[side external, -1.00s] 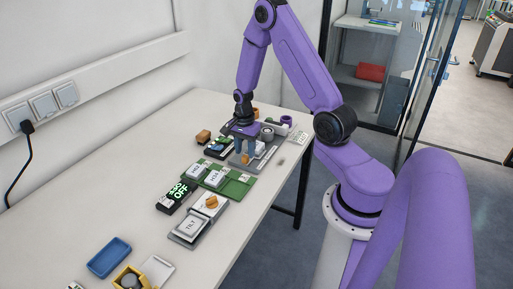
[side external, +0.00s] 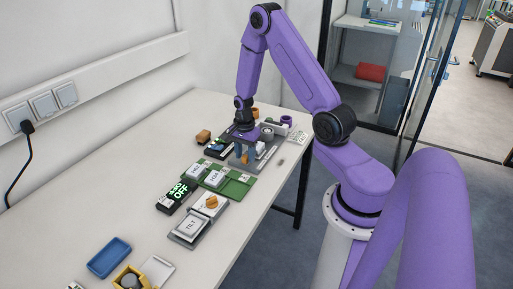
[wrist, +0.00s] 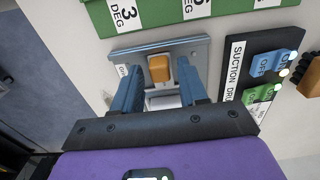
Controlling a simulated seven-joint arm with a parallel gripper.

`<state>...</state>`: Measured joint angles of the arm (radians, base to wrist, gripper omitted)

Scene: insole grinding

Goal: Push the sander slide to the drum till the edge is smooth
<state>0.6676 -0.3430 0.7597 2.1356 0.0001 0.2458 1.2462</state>
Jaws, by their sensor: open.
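The sander is a grey plate (wrist: 195,45) with a small orange block (wrist: 159,69) on its slide, between and just beyond my fingertips in the wrist view. My gripper (wrist: 158,78) is open, with one blue finger on each side of the orange block; I cannot tell whether either touches it. In the side view my gripper (side external: 245,157) points down over the sander plate (side external: 264,155). The grey drum is mostly hidden behind my gripper in the side view. The insole and its edge cannot be made out.
A green tray (side external: 238,188) with labelled degree pieces lies beside the sander. A black suction drum switch panel (wrist: 235,85) with blue and green buttons is close on the right in the wrist view. A tilt stand (side external: 187,230) is nearer the camera. The table's right edge is close.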

